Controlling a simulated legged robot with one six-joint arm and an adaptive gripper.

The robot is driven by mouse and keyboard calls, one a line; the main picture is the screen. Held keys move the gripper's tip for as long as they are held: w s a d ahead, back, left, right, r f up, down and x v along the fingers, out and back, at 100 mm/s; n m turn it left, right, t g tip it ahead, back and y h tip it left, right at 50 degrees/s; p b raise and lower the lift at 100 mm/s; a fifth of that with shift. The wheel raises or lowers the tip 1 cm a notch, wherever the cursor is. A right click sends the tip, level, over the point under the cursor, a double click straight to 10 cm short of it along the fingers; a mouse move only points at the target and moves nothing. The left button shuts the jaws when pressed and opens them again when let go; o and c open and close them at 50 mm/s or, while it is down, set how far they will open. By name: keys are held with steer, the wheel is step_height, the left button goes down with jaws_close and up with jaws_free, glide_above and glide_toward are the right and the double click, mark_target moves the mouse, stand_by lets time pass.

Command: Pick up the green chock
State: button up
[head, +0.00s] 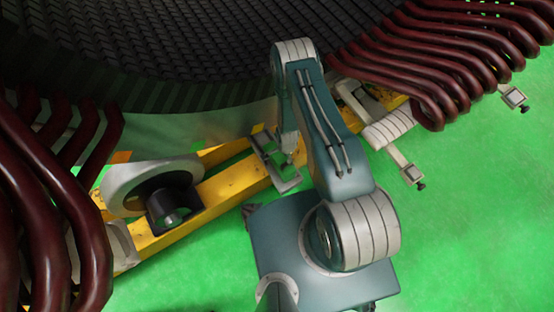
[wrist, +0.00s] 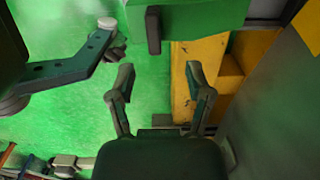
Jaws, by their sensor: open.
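In the wrist view, a green block (wrist: 205,18), which looks like the green chock, is at the top edge and partly cut off. A gap shows between the fingertips and the block. In the head view, my arm covers much of the area near the yellow beam, and I cannot make out the chock or the fingers clearly.
A yellow beam (head: 228,188) runs along the foot of the large dark stator (head: 190,50). Dark red bent pipes (head: 35,170) stand at left, and more pipes (head: 440,70) at upper right. Green floor (head: 470,220) is clear at right.

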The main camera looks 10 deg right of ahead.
mark_target(286, 164)
step_height(286, 164, down, 5)
steer(key=shift+s, duration=0.1)
steer(key=f, duration=0.5)
steer(key=shift+s+d, duration=0.2)
jaws_close()
